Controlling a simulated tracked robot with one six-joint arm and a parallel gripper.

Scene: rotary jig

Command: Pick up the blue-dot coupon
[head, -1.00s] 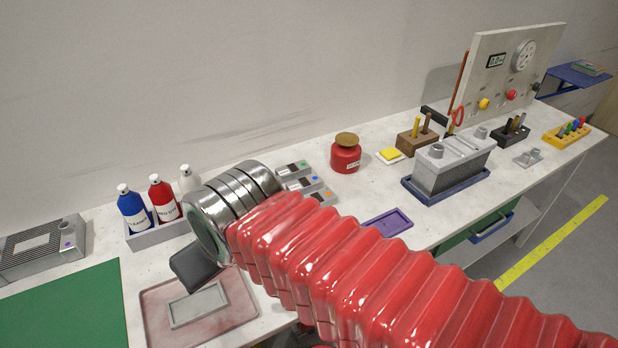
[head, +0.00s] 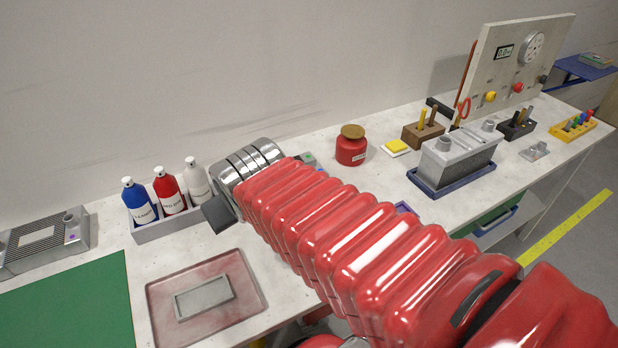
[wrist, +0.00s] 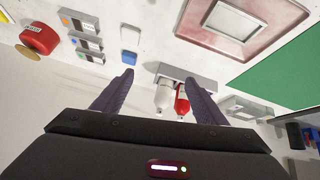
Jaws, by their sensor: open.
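In the wrist view, several grey coupons lie in a row at the upper left. The blue-dot coupon (wrist: 87,41) is the middle one, between the orange-dot coupon (wrist: 80,20) and the green-dot coupon (wrist: 90,57). In the head view my arm hides most of this row; only the green-dot end (head: 308,158) shows clearly. My gripper (wrist: 158,76) is open, with nothing between its two dark fingers. The coupons lie to the left of its fingers in the wrist view. In the head view one dark finger shows near the bottle tray.
A grey tray (head: 177,230) holds blue, red and white bottles close to my gripper. A red jar (head: 351,149) stands near the coupons. A blue-and-white block (wrist: 130,38) lies beside the coupons. A pink tray (head: 235,310) and green mat (head: 70,310) lie in front.

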